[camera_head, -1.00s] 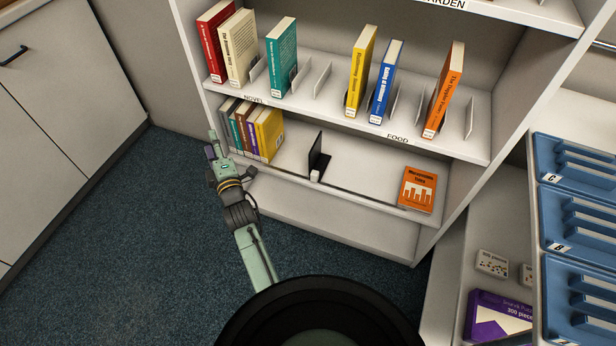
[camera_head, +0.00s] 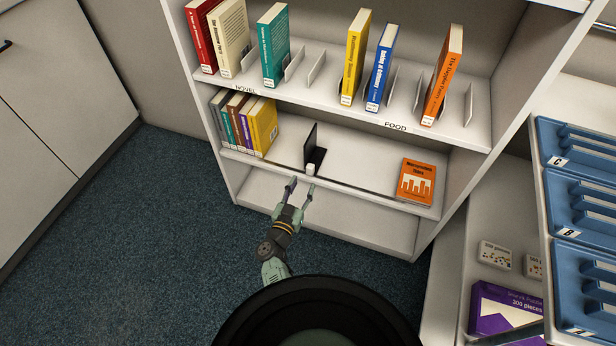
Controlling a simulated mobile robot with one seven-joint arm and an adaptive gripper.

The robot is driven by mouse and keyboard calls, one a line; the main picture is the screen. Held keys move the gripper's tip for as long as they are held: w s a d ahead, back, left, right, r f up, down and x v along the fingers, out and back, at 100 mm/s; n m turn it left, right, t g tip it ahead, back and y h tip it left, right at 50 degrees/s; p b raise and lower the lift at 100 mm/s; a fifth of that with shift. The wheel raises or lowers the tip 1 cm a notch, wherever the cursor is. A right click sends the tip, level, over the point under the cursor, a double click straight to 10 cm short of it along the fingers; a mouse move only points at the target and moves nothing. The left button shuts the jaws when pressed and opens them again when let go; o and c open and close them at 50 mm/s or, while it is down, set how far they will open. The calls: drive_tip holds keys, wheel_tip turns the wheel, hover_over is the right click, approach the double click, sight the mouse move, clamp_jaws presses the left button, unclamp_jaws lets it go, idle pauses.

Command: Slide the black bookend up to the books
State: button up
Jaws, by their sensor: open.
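The black bookend (camera_head: 310,144) stands upright on the lower shelf, with a small white block (camera_head: 311,169) at its front. The row of books (camera_head: 245,122) stands at the left end of the same shelf, its yellow book (camera_head: 264,127) nearest the bookend. A clear gap lies between the yellow book and the bookend. My gripper (camera_head: 300,190) is open and empty, just in front of the shelf edge and below the bookend. Its two fingers point toward the shelf, apart from the bookend.
An orange book (camera_head: 416,182) lies flat at the right of the lower shelf (camera_head: 360,174). The upper shelf (camera_head: 330,94) holds upright books and thin dividers. Blue trays (camera_head: 575,195) and puzzle boxes (camera_head: 505,312) stand at the right. The floor (camera_head: 160,240) at left is clear.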

sight(309, 172)
drive_tip(key=b+x, duration=0.1)
drive_tip(key=x, duration=0.1)
drive_tip(key=b+x, duration=0.1)
drive_tip(key=x, duration=0.1)
drive_tip(key=shift+w+d+f, duration=0.1)
drive_tip(key=shift+w+f, duration=0.1)
drive_tip(key=shift+w, duration=0.2)
drive_tip(key=shift+w+d+r+b, duration=0.2)
drive_tip(key=shift+w+b, duration=0.1)
drive_tip(key=shift+w, duration=0.4)
drive_tip(key=shift+c, duration=0.2)
clamp_jaws()
